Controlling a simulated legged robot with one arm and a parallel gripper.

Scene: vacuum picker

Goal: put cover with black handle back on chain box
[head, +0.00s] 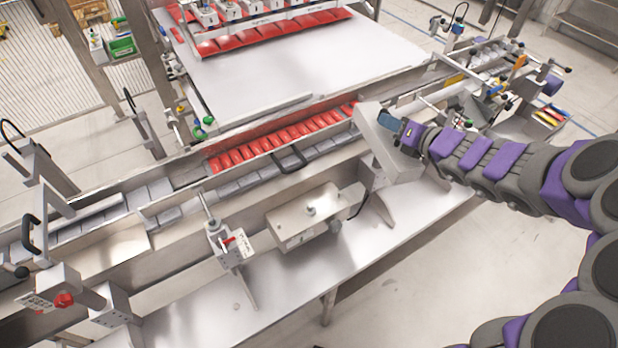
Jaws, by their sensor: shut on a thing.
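A grey metal cover (376,146) is tilted at the near side of the conveyor, right of the picture's middle. My gripper (391,126) comes in from the right and is shut at the cover's upper right side. The fingers and arm hide the gripped part, so I cannot make out the black handle there. The cover hides part of the conveyor side behind it. I cannot tell whether it touches the frame. The chain box is not clearly identifiable; an open-looking metal part (366,183) shows just left of the cover's lower end.
A conveyor with red packs (270,140) runs diagonally behind the cover. A metal box with a round knob (302,216) stands on the lower table (420,215). Floor at the lower right is clear beside my arm.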

